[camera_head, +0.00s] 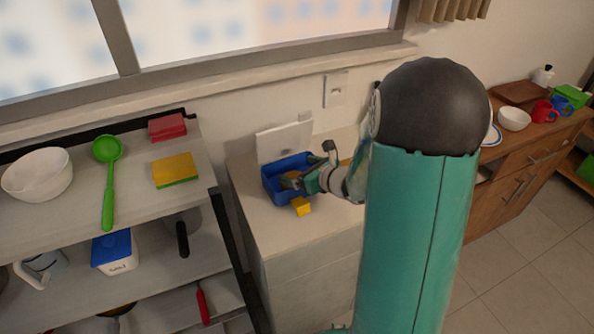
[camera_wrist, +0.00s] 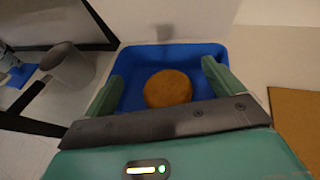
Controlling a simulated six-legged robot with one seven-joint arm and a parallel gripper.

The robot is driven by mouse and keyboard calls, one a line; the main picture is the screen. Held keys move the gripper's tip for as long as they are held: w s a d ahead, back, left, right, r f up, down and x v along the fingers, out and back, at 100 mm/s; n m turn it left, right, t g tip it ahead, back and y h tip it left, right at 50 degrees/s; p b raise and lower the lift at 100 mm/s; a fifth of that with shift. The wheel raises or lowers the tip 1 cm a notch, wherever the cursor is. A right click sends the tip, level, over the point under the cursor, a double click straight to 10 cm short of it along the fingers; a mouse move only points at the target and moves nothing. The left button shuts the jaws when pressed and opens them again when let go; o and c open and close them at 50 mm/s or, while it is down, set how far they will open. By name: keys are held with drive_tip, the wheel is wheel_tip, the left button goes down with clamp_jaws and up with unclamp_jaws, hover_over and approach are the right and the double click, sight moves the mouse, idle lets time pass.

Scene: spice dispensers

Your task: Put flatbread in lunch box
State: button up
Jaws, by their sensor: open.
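The blue lunch box (camera_head: 273,187) stands on the low white counter, with its white lid (camera_head: 284,142) raised behind it. It also fills the middle of the wrist view (camera_wrist: 140,62). The flatbread (camera_wrist: 169,88), round and brown, lies inside the blue box. In the head view the flatbread (camera_head: 290,180) shows small and partly hidden by my gripper. My gripper (camera_head: 312,178) is at the box, and in the wrist view its two fingers (camera_wrist: 163,78) are apart, one on each side of the flatbread. I see no finger touching the flatbread.
A shelf rack (camera_head: 217,205) stands to the left with a bowl, a green ladle and sponges. A brown board (camera_wrist: 295,125) lies to the right in the wrist view.

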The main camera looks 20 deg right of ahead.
drive_tip(key=v, duration=1)
drive_tip(key=s+a+r+n+g+y, duration=0.1)
drive_tip(key=s+a+r+n+g, duration=0.3)
drive_tip(key=a+n, duration=0.45)
drive_tip(key=s+a+r+n+g+y, duration=0.25)
drive_tip(key=s+a+n, duration=0.25)
drive_tip(key=a+n, duration=0.4)
drive_tip(key=s+d+r+n+h, duration=0.2)
drive_tip(key=s+r+n+h, duration=0.3)
drive_tip(key=n, duration=0.9)
drive_tip(key=s+h, duration=0.2)
drive_tip(key=h, duration=0.1)
drive_tip(key=shift+s+d+r+n, duration=0.2)
drive_tip(key=shift+s+r+n, duration=0.15)
drive_tip(key=shift+g, duration=0.25)
